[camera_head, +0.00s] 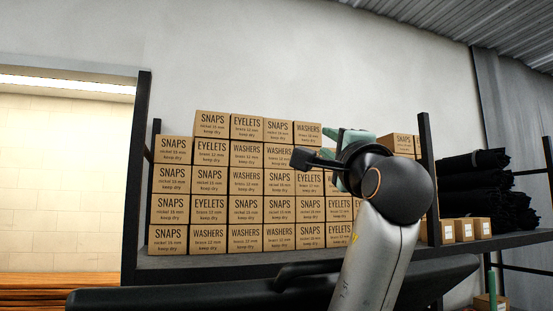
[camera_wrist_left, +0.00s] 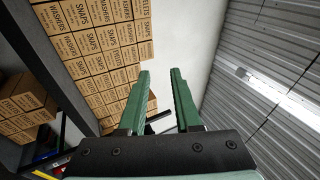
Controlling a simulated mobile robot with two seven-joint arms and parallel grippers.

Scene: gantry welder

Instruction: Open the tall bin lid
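A long black rounded form (camera_head: 190,298) with a raised handle-like bar (camera_head: 300,272) spans the bottom of the head view. It may be the tall bin lid, but too little of it shows to be sure. My left gripper (camera_head: 352,138) is raised above it, in front of the stacked boxes and partly hidden by my own wrist. In the left wrist view its two green fingers (camera_wrist_left: 160,71) stand apart with nothing held between them. The lid cannot be made out in that view. My right gripper is not in view.
A dark shelf (camera_head: 205,263) behind carries stacked cardboard boxes (camera_head: 245,183), with dark posts (camera_head: 429,180) at its sides. Black rolls (camera_head: 480,190) and small boxes (camera_head: 465,229) lie at the right. Orange-brown planks (camera_head: 45,283) are at lower left.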

